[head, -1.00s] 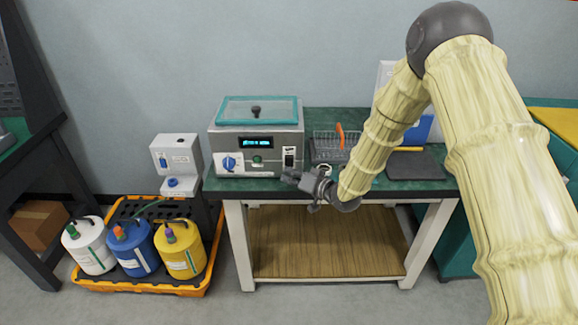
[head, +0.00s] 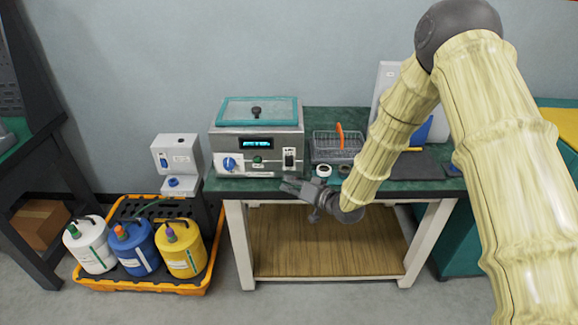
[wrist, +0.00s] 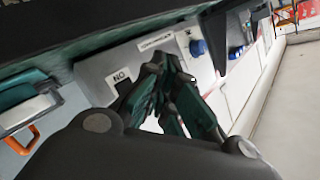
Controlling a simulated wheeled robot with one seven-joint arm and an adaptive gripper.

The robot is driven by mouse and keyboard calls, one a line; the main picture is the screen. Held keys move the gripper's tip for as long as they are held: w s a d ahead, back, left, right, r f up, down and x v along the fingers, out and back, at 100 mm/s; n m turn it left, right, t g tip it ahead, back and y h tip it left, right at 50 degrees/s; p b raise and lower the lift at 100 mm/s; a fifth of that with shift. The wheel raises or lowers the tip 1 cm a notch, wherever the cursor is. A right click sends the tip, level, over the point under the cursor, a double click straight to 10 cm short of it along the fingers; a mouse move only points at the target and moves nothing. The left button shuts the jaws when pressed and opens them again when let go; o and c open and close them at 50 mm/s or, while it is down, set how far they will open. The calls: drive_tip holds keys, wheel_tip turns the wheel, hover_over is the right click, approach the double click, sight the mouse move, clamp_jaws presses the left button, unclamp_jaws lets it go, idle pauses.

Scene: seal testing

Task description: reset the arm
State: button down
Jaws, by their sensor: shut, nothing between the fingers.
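My gripper (head: 290,186) hangs in front of the bench's front edge, below and just in front of the bath machine, pointing left in the head view. It is shut and empty. In the wrist view its dark fingers (wrist: 165,92) come together in front of the machine's grey front panel. My arm reaches in from the right and hides part of the bench's right side.
The bath machine (head: 256,150) with a teal lid stands on the green-topped bench (head: 330,122). A wire basket (head: 335,147) with an orange handle and small rings (head: 323,170) are beside it. Jugs in an orange tray (head: 140,285) stand on the floor at left.

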drive_tip(key=shift+s, duration=0.3)
drive_tip(key=s+d+f+m+g+h, duration=0.1)
drive_tip(key=s+d+f+g+h, duration=0.15)
drive_tip(key=s+d+f, duration=0.6)
drive_tip(key=s+d+f+m+g+h, duration=0.1)
drive_tip(key=s+d+f+g+h, duration=0.2)
drive_tip(key=s+f, duration=1)
drive_tip(key=s+d+f+g+h, duration=0.1)
drive_tip(key=s+d, duration=0.2)
drive_tip(key=s, duration=0.6)
drive_tip(key=s+d+f+g+h, duration=0.2)
drive_tip(key=s+d, duration=0.2)
drive_tip(key=s, duration=0.5)
drive_tip(key=s+d+f+g+h, duration=0.2)
drive_tip(key=s+d, duration=0.2)
drive_tip(key=s, duration=0.5)
drive_tip(key=shift+s+n, duration=0.4)
